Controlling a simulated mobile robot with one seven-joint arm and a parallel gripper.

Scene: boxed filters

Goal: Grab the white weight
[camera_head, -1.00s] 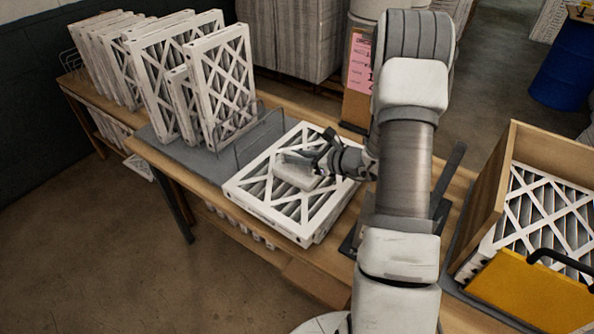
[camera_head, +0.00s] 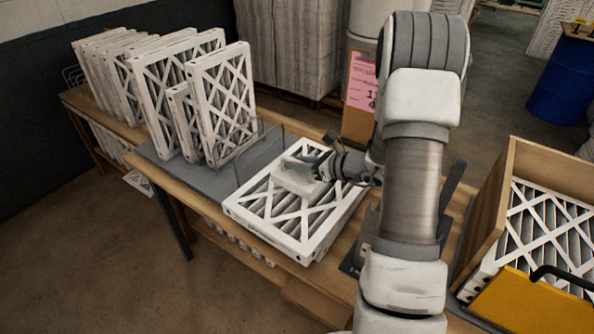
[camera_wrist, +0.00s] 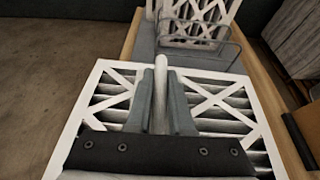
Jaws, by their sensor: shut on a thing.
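The white weight (camera_head: 298,180) is a pale block at the end of my gripper (camera_head: 322,166), over the top filter (camera_head: 305,222) of the flat stack on the bench. My gripper is shut on it. In the wrist view, a narrow white part of the weight (camera_wrist: 161,82) shows between the two grey fingers of my gripper (camera_wrist: 161,100); the rest of it is hidden. The white lattice of the filter (camera_wrist: 215,98) spreads behind and below. I cannot tell how large the gap between weight and filter is.
Upright filters (camera_head: 222,100) stand at the back left of the bench, beside a wire divider (camera_head: 262,150). A wooden box (camera_head: 490,215) with filters and a yellow panel (camera_head: 530,300) stands at the right. A blue drum (camera_head: 565,75) stands behind on the floor.

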